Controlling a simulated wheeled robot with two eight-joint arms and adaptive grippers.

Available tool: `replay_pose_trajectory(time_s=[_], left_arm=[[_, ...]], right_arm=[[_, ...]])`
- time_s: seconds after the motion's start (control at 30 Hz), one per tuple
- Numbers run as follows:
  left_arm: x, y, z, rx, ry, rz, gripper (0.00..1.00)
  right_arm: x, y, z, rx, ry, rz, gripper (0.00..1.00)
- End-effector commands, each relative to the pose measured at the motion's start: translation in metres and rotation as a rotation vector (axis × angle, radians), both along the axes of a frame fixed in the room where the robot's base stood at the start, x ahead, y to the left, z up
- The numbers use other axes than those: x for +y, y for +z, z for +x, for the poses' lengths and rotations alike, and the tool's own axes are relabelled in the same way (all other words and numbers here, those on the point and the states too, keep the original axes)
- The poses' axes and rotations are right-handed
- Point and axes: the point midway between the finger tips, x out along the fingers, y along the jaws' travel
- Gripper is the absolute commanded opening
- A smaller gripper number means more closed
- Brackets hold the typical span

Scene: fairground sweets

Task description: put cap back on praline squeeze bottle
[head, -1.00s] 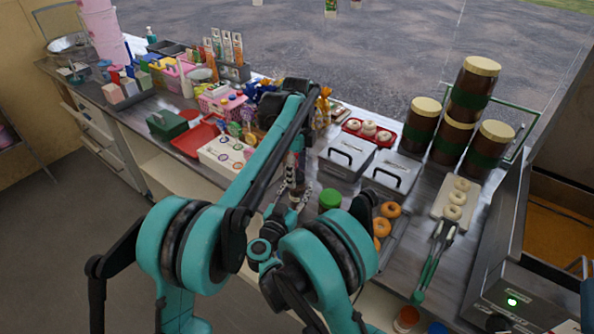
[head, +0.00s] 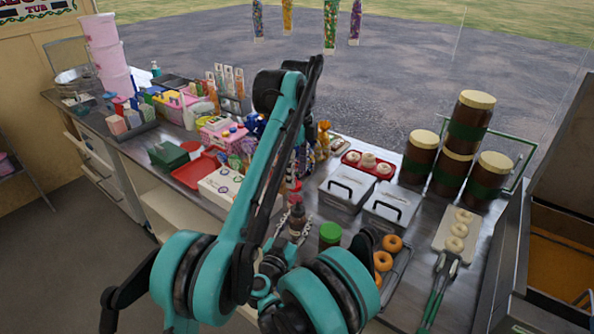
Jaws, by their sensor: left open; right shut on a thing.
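A small brown squeeze bottle (head: 297,213) stands upright near the counter's front edge, in the middle of the head view. A red piece (head: 294,185) shows just above it. It looks like the cap or tip, but I cannot tell whether it is seated on the bottle. My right gripper (head: 296,229) is low and shut on the bottle, with its fingers at the bottle's sides. My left gripper (head: 297,168) is open above the bottle, close to the red piece. My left arm hides part of this area, and the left fingertips are hard to make out.
A green-lidded jar (head: 330,232) stands just right of the bottle. Two steel boxes (head: 345,187) and a tray of doughnuts (head: 399,262) lie farther right. A white box (head: 222,190) and a red tray (head: 192,171) are to the left. Tall brown jars (head: 420,160) stand behind.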

Motion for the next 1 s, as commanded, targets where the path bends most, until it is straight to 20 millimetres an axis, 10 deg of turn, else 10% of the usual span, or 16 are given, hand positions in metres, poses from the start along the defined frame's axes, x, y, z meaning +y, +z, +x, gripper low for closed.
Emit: replay_pose_trajectory(time_s=[0.17,0.2,0.3,0.67,1.0], left_arm=[[0.000,0.000,0.000,0.000,0.000,0.000,0.59],[0.000,0.000,0.000,0.000,0.000,0.000,0.59],[0.000,0.000,0.000,0.000,0.000,0.000,0.59],[0.000,0.000,0.000,0.000,0.000,0.000,0.59],[0.000,0.000,0.000,0.000,0.000,0.000,0.59]], right_arm=[[0.000,0.000,0.000,0.000,0.000,0.000,0.00],[0.000,0.000,0.000,0.000,0.000,0.000,0.49],[0.000,0.000,0.000,0.000,0.000,0.000,0.68],[0.002,0.000,-0.004,0.000,0.001,0.000,0.68],[0.027,0.000,-0.062,0.000,0.006,0.000,0.68]])
